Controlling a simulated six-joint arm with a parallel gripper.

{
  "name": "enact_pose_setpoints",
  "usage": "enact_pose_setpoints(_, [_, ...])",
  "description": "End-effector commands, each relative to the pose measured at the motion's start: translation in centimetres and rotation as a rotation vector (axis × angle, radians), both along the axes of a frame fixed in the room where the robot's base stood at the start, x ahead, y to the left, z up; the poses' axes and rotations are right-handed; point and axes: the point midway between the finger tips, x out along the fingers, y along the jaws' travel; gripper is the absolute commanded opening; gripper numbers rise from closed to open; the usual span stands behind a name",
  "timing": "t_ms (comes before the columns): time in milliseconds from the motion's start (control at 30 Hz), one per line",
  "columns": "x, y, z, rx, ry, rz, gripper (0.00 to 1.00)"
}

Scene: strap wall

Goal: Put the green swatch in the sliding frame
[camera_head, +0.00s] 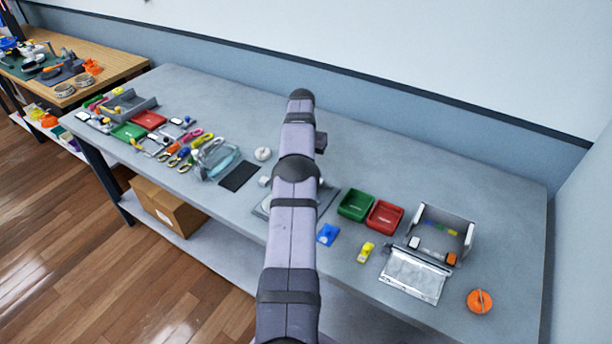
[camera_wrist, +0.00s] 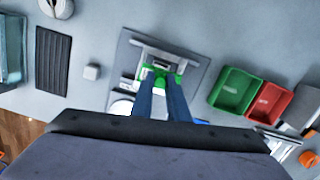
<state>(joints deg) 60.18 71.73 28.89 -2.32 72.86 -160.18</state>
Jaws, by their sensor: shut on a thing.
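In the wrist view my gripper (camera_wrist: 162,84) reaches down with its two dark blue fingers over a grey plate (camera_wrist: 197,75). It is shut on the green swatch (camera_wrist: 148,68), which shows as bright green parts around the fingertips. The sliding frame (camera_wrist: 150,48), a pale grey metal piece on the plate, lies just beyond and around the swatch. I cannot tell whether the swatch touches the frame or is inside it. In the head view my arm hides the fingers, the swatch and most of the frame; only part of the plate (camera_head: 327,200) shows.
A green bin (camera_head: 356,205) and a red bin (camera_head: 385,217) stand right of the plate. A blue piece (camera_head: 328,235) and a yellow piece (camera_head: 366,252) lie in front. A grey rack (camera_head: 470,240) and an orange disc (camera_head: 480,301) are farther right. A black mat (camera_head: 240,176) lies left.

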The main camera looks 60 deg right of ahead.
Motion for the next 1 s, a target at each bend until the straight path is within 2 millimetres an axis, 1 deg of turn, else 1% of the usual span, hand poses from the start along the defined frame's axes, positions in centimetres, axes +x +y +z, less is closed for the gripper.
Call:
enact_pose_setpoints(167, [0.0, 0.0, -0.3, 0.0, 0.0, 0.0, 0.0])
enact_pose_setpoints(500, [0.0, 0.0, -3.6, 0.001, 0.001, 0.0, 0.0])
enact_pose_setpoints(967, [0.0, 0.0, -4.3, -0.001, 0.0, 0.0, 0.0])
enact_pose_setpoints(1000, [0.0, 0.0, -4.2, -0.001, 0.0, 0.0, 0.24])
